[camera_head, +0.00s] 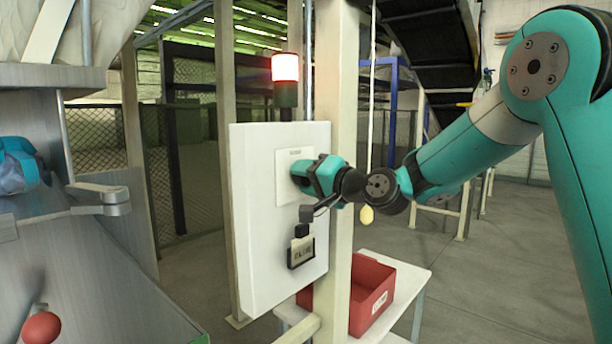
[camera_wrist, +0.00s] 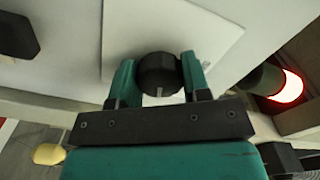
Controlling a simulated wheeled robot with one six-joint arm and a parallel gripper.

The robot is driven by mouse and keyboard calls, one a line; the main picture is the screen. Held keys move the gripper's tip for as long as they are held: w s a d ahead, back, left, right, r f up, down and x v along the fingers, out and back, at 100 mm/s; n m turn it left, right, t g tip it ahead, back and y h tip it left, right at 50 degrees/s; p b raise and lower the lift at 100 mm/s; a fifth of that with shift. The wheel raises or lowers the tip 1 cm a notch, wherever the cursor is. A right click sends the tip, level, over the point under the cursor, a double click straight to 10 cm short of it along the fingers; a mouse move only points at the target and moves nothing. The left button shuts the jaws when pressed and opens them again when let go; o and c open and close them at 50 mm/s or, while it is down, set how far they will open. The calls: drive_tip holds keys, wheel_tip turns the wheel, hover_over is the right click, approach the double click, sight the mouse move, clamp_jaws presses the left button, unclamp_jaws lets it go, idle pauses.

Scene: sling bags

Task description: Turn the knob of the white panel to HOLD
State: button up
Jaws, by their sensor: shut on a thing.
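The white panel (camera_head: 260,235) is fixed upright on a pale post in the middle of the head view. My gripper (camera_head: 297,172) is up against the small white plate (camera_head: 287,160) on its face and hides the knob there. In the wrist view the black knob (camera_wrist: 157,74) sits between the two teal fingers of my gripper (camera_wrist: 158,78), which are shut on it. A light mark shows on the knob's near edge. The lettering on the plate is too small to read, so I cannot tell which position the mark points to.
A black device with a label (camera_head: 301,250) is on the panel below my gripper. A lit red lamp (camera_head: 286,68) stands above the panel. A yellow pull (camera_head: 366,215) hangs on a cord at the right. A red bin (camera_head: 373,290) stands on a white table below.

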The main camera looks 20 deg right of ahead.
drive_tip(key=shift+m+p, duration=0.5)
drive_tip(key=shift+m, duration=1)
drive_tip(key=o, duration=0.9)
drive_tip(key=shift+o, duration=0.2)
drive_tip(key=b+v, duration=0.6)
drive_tip(key=v, duration=1.1)
drive_tip(key=shift+s+b, duration=0.2)
drive_tip(key=shift+b, duration=0.1)
